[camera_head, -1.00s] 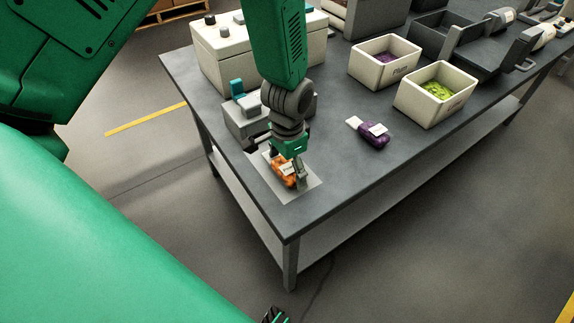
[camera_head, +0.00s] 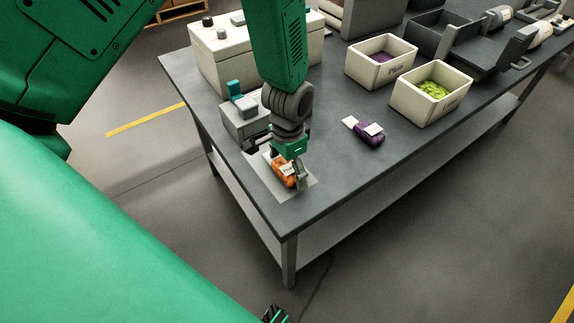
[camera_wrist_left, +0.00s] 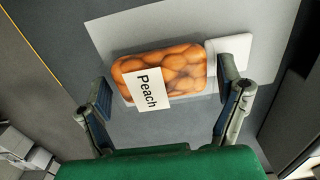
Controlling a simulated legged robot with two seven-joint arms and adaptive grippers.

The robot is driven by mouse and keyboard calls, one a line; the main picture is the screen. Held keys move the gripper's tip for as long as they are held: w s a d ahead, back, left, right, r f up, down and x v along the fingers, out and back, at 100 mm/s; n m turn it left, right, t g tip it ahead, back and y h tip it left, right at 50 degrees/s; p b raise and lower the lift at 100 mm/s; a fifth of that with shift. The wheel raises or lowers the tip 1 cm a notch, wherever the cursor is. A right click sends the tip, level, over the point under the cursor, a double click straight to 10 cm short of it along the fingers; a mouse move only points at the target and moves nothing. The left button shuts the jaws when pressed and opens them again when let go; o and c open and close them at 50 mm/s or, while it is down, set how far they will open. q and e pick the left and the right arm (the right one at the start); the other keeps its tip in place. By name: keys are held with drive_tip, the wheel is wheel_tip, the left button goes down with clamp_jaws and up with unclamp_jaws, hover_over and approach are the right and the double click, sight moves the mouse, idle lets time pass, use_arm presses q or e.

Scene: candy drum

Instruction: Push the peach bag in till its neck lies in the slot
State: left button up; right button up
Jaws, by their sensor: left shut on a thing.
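The peach bag (camera_head: 283,172), an orange net bag with a white label, lies flat on a light grey mat (camera_head: 279,195) near the table's front corner. In the left wrist view the peach bag (camera_wrist_left: 185,68) has its white neck (camera_wrist_left: 231,53) pointing right. My left gripper (camera_head: 277,165) is over it, pointing down. In the left wrist view its fingers (camera_wrist_left: 165,100) span the bag lengthwise, one at the bag's end and one by the neck. A grey device with a teal lever (camera_head: 236,92) stands just behind the bag. Its slot is hidden from the head view.
A purple bag (camera_head: 368,133) lies on the table to the right. Behind it are a white bin with purple bags (camera_head: 358,69) and a white bin with green bags (camera_head: 405,93). A large white box (camera_head: 235,52) stands behind the device. The table's front edge is close to the mat.

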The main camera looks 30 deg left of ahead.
sight(275, 156)
use_arm(q)
drive_tip(key=shift+w+a, duration=0.15)
drive_tip(key=shift+a, duration=0.45)
drive_tip(key=shift+w+a, duration=0.15)
drive_tip(key=shift+a, duration=0.45)
drive_tip(key=shift+w+a, duration=0.15)
drive_tip(key=shift+a, duration=0.15)
drive_tip(key=shift+w+a+p, duration=0.1)
drive_tip(key=shift+p, duration=0.2)
drive_tip(key=shift+a, duration=0.15)
drive_tip(key=shift+w+a, duration=0.2)
drive_tip(key=shift+a, duration=0.55)
drive_tip(key=shift+d+p, duration=0.15)
drive_tip(key=shift+p, duration=0.25)
